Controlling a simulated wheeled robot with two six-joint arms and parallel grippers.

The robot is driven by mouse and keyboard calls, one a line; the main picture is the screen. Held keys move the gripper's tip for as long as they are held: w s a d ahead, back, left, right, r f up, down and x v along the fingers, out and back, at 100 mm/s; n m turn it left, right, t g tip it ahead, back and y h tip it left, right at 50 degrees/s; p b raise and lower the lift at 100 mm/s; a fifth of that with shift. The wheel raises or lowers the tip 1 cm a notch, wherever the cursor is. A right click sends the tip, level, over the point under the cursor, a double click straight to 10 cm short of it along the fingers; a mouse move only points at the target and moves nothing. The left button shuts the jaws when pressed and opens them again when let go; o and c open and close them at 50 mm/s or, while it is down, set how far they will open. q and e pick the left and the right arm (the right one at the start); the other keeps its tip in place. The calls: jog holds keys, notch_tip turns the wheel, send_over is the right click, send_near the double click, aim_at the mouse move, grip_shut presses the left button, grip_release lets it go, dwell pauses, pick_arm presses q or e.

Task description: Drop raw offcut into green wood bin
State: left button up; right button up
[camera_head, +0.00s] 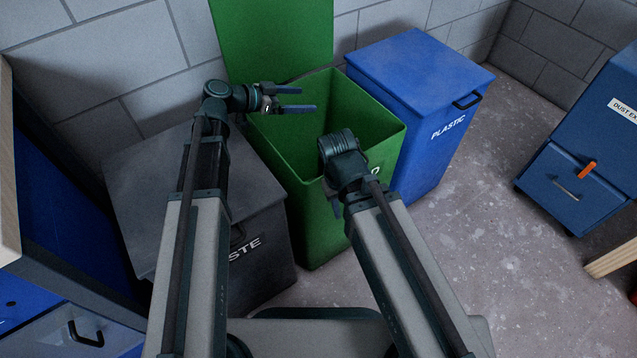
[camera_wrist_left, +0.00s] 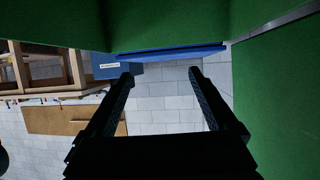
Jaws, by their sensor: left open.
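The green wood bin (camera_head: 285,150) stands between two other bins, with its lid (camera_head: 272,40) raised against the wall. My left gripper (camera_head: 305,98) is over the bin's opening near the raised lid. Its fingers are apart with nothing between them, as the left wrist view (camera_wrist_left: 161,75) shows, with green surfaces on both sides. My right gripper (camera_head: 334,198) points down in front of the green bin, partly hidden by its own arm, so its jaws cannot be read. I see no raw offcut in either view, and part of the bin's inside is hidden.
A dark grey waste bin (camera_head: 140,185) stands left and a blue plastic bin (camera_head: 415,75) right, both lids shut. A blue dust extractor cabinet (camera_head: 570,195) stands at the far right, near a pale timber piece (camera_head: 612,260). The floor (camera_head: 490,220) between is clear.

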pick_arm(q)
jog(key=p+v, duration=0.3)
jog(key=v, duration=0.8)
jog(key=shift+s+a+p, duration=0.2)
jog(key=shift+a+p, duration=0.05)
jog(key=shift+p, duration=0.15)
jog(key=shift+r, duration=0.15)
